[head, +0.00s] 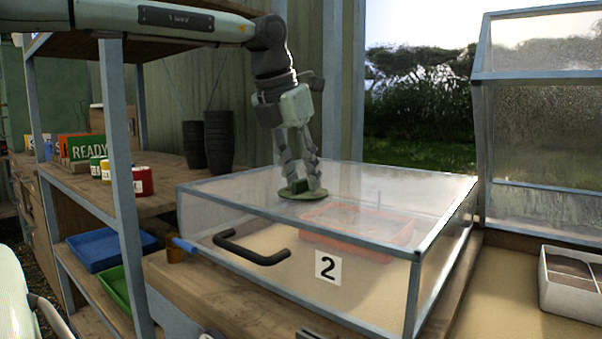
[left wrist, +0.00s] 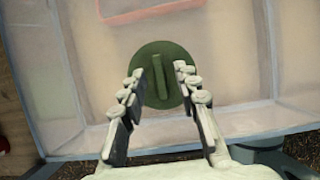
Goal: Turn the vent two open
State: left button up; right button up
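The vent is a round green disc (head: 318,195) with a raised straight ridge, on top of the clear cold frame marked 2 (head: 328,267). My left gripper (head: 302,183) points down over this vent. In the left wrist view the vent (left wrist: 174,97) lies between and beyond the fingertips, and its ridge (left wrist: 159,76) runs roughly along the fingers. The left gripper (left wrist: 159,72) is open, with one finger on each side of the ridge and a gap to both. I cannot tell how far down the fingertips reach beside it. My right gripper is not in view.
The frame has a dark front handle (head: 252,249) and an orange-red tray (head: 350,228) inside. Left stands a shelf with cans (head: 143,181), black pots (head: 218,140) and a blue tray (head: 98,249).

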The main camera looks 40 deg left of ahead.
pick_arm(q)
jog(key=v, duration=1.2)
dwell(0.4)
